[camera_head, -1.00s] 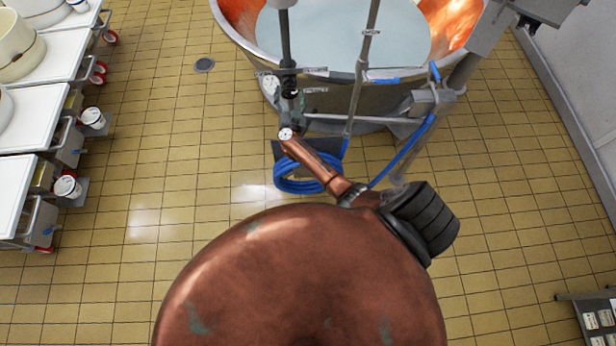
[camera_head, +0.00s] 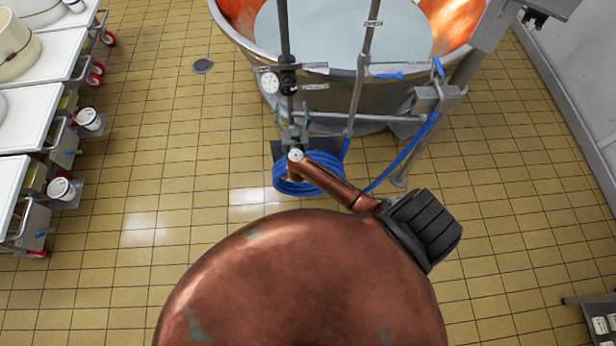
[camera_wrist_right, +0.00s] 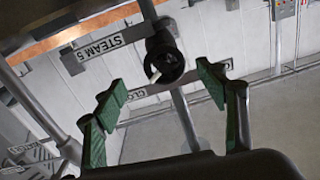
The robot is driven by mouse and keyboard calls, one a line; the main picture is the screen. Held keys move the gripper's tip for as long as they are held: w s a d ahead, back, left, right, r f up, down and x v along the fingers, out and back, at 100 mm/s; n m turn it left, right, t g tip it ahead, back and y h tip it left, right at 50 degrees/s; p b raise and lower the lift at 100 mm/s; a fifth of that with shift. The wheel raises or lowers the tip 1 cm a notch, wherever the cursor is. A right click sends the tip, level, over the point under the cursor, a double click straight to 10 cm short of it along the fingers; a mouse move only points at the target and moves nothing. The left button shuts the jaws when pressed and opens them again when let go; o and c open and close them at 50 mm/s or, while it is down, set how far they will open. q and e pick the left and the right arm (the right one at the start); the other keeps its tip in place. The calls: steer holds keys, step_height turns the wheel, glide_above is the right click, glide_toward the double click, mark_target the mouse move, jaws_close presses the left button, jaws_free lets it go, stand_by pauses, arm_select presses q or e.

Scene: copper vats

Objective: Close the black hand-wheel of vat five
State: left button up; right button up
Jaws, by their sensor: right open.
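The black hand-wheel (camera_head: 288,79) sits on a thin upright pipe in front of the vat (camera_head: 345,92). In the right wrist view the hand-wheel (camera_wrist_right: 164,61) shows close by, next to a label reading STEAM 5 (camera_wrist_right: 100,42), with a pale mark on its left side. My right gripper (camera_head: 292,107) is open and empty, just below the wheel in the head view. In the wrist view its green-padded fingers (camera_wrist_right: 163,80) stand apart on either side below the wheel, not touching it. My left gripper is out of view.
A grey post (camera_head: 465,75) is at right.

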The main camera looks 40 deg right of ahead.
steer(key=s+a+f+n+y+b, duration=0.1)
steer(key=s+f, duration=0.4)
steer(key=f, duration=0.5)
steer(key=s+a+f+n+g+y+b, duration=0.1)
steer(key=s+f+n+y, duration=0.2)
steer(key=f, duration=0.8)
steer(key=s+a+f+n+g+y+b, duration=0.1)
steer(key=s+f+n+y+b, duration=0.1)
steer(key=s+f, duration=0.4)
step_height(320, 180, down, 5)
steer(key=shift+s+r+n+y, duration=0.1)
steer(key=shift+s+n+y, duration=0.3)
steer(key=shift+y, duration=0.4)
